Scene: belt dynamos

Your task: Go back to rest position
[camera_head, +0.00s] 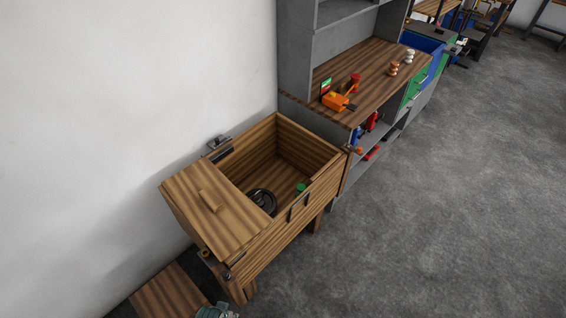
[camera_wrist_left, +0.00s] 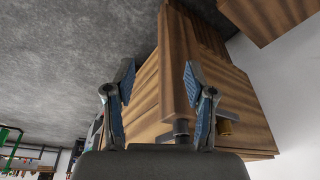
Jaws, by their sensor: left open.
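My left gripper (camera_wrist_left: 158,85) is open in the left wrist view, with its two blue-padded fingers spread apart and nothing between them. The striped wooden box (camera_wrist_left: 225,95) shows behind and beside the right finger; I cannot tell the gap between them. In the head view the box (camera_head: 266,238) has a wooden lid (camera_head: 226,222) with a small handle over its left part, and its right part is open. A small grey-teal part at the bottom edge of the head view may be my left gripper. My right gripper is in neither view.
A dark round item (camera_head: 262,200) and a green item (camera_head: 300,188) lie in the box. A wooden-topped workbench (camera_head: 375,65) holds an orange device (camera_head: 338,101). A wooden surface (camera_head: 168,294) is at lower left. A white wall is behind; grey floor (camera_head: 450,210) at right is clear.

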